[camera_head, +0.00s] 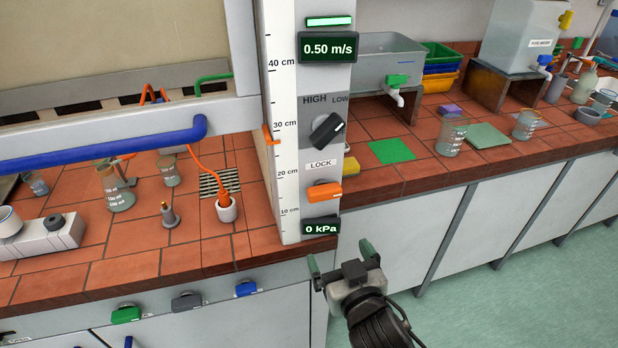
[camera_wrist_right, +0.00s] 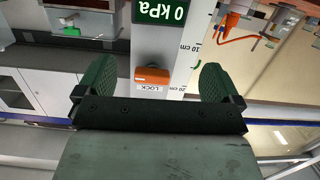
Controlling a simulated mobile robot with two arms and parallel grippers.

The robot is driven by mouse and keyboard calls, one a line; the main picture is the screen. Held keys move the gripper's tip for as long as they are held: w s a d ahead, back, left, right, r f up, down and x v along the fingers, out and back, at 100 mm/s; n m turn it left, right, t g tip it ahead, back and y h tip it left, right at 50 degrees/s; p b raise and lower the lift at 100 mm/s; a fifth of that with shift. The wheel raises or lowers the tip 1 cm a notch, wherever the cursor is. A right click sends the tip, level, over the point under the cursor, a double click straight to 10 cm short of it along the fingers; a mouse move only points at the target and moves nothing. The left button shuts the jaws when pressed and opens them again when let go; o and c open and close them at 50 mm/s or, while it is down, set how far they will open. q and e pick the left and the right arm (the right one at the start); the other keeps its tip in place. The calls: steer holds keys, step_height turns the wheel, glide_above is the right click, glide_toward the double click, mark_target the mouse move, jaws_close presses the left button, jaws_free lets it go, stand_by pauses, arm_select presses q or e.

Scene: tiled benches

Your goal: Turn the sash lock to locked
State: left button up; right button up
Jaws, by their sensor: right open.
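The sash lock is an orange lever (camera_head: 324,191) under the LOCK label on the grey post of the hood. It lies roughly level, tilted slightly, above the 0 kPa display (camera_head: 321,226). In the right wrist view, which is upside down, the orange lever (camera_wrist_right: 152,76) appears between the two green fingers. My right gripper (camera_head: 340,256) is open and empty, below and in front of the lever, apart from it. The right gripper's fingers also show in the wrist view (camera_wrist_right: 155,82). My left gripper is not in view.
A black HIGH/LOW knob (camera_head: 327,130) sits above the lock. The sash (camera_head: 120,120) with its blue handle bar (camera_head: 110,146) is left of the post. Beakers and an orange-corded probe stand in the hood. Green, grey and blue knobs line the bench front. The floor at right is clear.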

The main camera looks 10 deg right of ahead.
steer(key=t, duration=0.2)
glide_toward(326, 193)
steer(key=shift+m, duration=0.4)
steer(key=w+p, duration=0.1)
steer(key=w, duration=0.3)
steer(key=w+p, duration=0.2)
steer(key=w, duration=0.3)
steer(key=shift+a+r, duration=0.1)
steer(key=shift+r, duration=0.15)
steer(key=shift+w+f, duration=0.1)
steer(key=shift+w, duration=0.5)
steer(key=c, duration=0.9)
steer(key=shift+c, duration=0.2)
